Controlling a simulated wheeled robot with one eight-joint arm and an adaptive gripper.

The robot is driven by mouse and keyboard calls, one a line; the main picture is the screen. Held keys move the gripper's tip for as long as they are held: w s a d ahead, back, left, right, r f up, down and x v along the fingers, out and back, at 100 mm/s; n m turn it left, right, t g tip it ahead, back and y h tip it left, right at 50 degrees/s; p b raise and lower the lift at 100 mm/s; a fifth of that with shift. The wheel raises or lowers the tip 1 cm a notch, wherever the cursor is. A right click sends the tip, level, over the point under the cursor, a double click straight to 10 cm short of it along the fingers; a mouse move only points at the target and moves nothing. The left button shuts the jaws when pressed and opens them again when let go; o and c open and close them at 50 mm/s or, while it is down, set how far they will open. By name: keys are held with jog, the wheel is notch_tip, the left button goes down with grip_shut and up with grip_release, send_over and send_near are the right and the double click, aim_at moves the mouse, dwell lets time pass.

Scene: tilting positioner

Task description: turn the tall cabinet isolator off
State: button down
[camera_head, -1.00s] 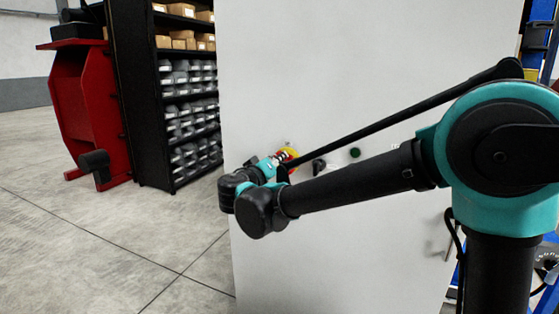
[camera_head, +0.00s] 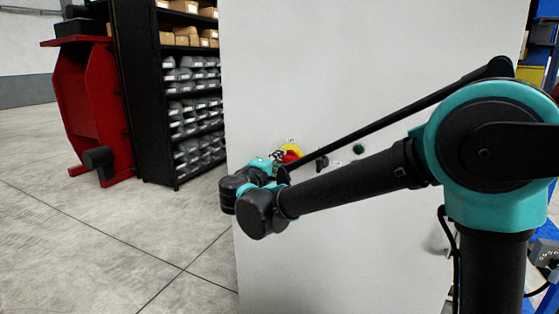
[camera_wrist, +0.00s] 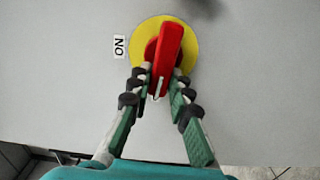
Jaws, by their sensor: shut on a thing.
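The isolator is a red handle (camera_wrist: 165,52) on a round yellow plate (camera_wrist: 187,43), mounted on the pale grey face of the tall cabinet (camera_head: 370,60). In the wrist view the handle stands nearly lengthwise in the picture, leaning slightly. A white ON label (camera_wrist: 120,47) sits just left of the plate, its text turned sideways. My gripper (camera_wrist: 161,82) is shut on the near part of the red handle, one finger on each side. In the head view the isolator (camera_head: 292,154) shows partly behind my gripper (camera_head: 279,156).
A dark knob (camera_head: 321,163) and a green button (camera_head: 359,149) sit on the cabinet face right of the isolator. A black shelf rack (camera_head: 145,90) with bins and a red machine (camera_head: 88,110) stand to the left. The floor at left front is clear.

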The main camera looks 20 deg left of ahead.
jog(key=shift+f+n, duration=0.1)
jog(key=shift+n, duration=0.3)
jog(key=c, duration=1.4)
grip_release()
jog(key=s+a, duration=0.1)
jog(key=s, duration=1.1)
